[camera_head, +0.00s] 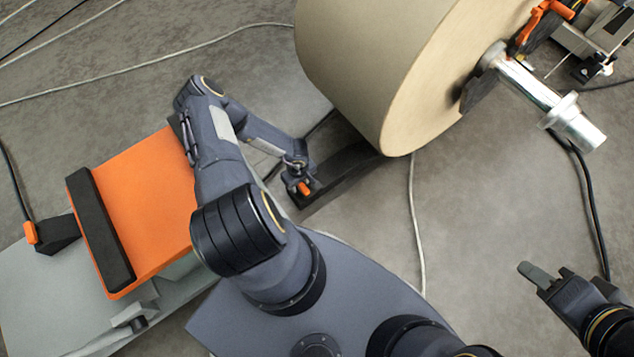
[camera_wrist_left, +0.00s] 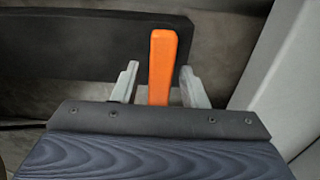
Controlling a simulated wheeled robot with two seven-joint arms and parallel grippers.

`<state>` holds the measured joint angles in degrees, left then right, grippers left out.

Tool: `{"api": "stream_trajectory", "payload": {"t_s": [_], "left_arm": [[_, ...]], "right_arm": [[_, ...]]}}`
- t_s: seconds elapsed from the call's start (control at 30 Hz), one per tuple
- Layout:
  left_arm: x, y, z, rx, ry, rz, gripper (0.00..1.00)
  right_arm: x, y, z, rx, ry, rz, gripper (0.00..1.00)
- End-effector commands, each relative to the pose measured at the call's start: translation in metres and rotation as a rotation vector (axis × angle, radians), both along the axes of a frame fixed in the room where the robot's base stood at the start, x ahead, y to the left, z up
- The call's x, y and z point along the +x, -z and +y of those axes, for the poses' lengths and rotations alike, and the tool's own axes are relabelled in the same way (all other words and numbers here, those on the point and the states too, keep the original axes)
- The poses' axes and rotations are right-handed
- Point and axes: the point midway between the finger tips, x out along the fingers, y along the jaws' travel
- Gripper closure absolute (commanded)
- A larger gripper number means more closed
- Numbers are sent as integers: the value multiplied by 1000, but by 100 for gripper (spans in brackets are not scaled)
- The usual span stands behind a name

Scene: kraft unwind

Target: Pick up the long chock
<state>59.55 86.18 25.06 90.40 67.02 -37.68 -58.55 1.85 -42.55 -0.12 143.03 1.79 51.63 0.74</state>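The long chock (camera_head: 345,172) is a long black block on the floor against the underside of the big paper roll (camera_head: 385,70). Its upright orange handle (camera_head: 304,188) is at the near end. In the left wrist view the black chock body (camera_wrist_left: 75,45) lies behind the orange handle (camera_wrist_left: 162,65). My left gripper (camera_head: 298,178) is at the handle. Its two pale fingers (camera_wrist_left: 158,85) stand on either side of the handle, with a gap visible on both sides, so it is open. My right gripper (camera_head: 540,273) is at the lower right, away from the chock; its finger opening is unclear.
A smaller black wedge (camera_head: 58,235) with an orange handle lies on the left by an orange box (camera_head: 150,205) with a black bar. A metal shaft (camera_head: 540,95) sticks out of the roll. Cables (camera_head: 415,220) cross the floor. Open floor lies right of centre.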

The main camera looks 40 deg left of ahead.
Motion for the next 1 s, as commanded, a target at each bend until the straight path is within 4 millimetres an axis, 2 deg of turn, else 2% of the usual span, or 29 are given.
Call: {"api": "stream_trajectory", "payload": {"t_s": [0.03, 0.2, 0.3, 0.67, 1.0], "left_arm": [[0, 0, 0, 0, 0, 0, 68], [0, 0, 0, 0, 0, 0, 90], [0, 0, 0, 0, 0, 0, 100], [0, -3, -1, -1, 2, -2, 100], [-5, -23, -3, -1, 4, -1, 100]], "right_arm": [[0, 0, 0, 0, 0, 0, 64], [0, 0, 0, 0, 0, 0, 64], [0, 0, 0, 0, 0, 0, 64], [0, -2, 0, 0, 0, 0, 64], [0, -21, 0, 0, 0, 0, 64]]}}
